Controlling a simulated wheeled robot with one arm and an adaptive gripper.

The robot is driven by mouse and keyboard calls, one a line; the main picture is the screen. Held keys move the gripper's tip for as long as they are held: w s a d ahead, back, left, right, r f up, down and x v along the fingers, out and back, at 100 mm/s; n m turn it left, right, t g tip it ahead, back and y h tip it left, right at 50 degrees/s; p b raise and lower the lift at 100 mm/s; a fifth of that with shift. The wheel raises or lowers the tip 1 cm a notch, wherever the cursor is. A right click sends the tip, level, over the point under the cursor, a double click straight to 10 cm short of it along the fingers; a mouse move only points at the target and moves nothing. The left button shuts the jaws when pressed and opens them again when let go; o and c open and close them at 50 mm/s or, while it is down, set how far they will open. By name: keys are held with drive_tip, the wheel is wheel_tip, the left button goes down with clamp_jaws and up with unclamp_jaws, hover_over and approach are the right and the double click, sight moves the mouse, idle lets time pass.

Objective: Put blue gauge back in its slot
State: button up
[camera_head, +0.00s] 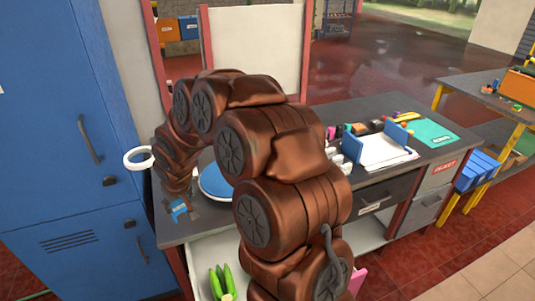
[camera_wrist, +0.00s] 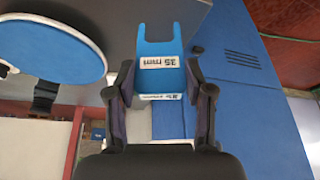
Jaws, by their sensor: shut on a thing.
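The blue gauge (camera_wrist: 160,45) is a flat plate with a notch in its top end and a white label reading 35 mm. My gripper (camera_wrist: 160,88) is shut on it, with one dark finger on each side of its lower part. A second white label shows at its lower edge, partly cut off by the gripper. In the head view the blue gauge (camera_head: 180,208) shows small below my wrist, near the left end of the dark worktop. The gripper's fingers are hard to make out there. I cannot pick out its slot in either view.
A blue round disc with a pale rim (camera_head: 216,181) lies behind my arm; it also shows in the wrist view (camera_wrist: 50,38). Blue lockers (camera_head: 60,130) stand close on the left. A white ring (camera_head: 138,158) is beside them. A tray with blue uprights (camera_head: 385,152) stands farther right.

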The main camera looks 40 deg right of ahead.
drive_tip(key=w+d+m+h+b, duration=0.1)
drive_tip(key=w+d, duration=0.1)
drive_tip(key=d, duration=1.3)
drive_tip(key=w+d+m+b, duration=0.2)
drive_tip(key=d, duration=1.3)
drive_tip(key=s+d, duration=0.6)
drive_tip(key=d, duration=0.5)
drive_tip(key=shift+m, duration=0.3)
drive_tip(key=shift+w+d+f, duration=0.1)
drive_tip(key=shift+w+f, duration=0.05)
drive_tip(key=shift+f, duration=1.2)
drive_tip(key=shift+w+d+f, duration=0.1)
drive_tip(key=shift+f, duration=1.2)
drive_tip(key=shift+s+a+h+b, duration=0.15)
drive_tip(key=shift+h+b, duration=0.15)
drive_tip(key=shift+b, duration=0.15)
drive_tip(key=shift+f+b, duration=1.2)
drive_tip(key=shift+f, duration=0.3)
drive_tip(key=o, duration=1.2)
drive_tip(key=shift+c, duration=0.2)
drive_tip(key=shift+r, duration=0.1)
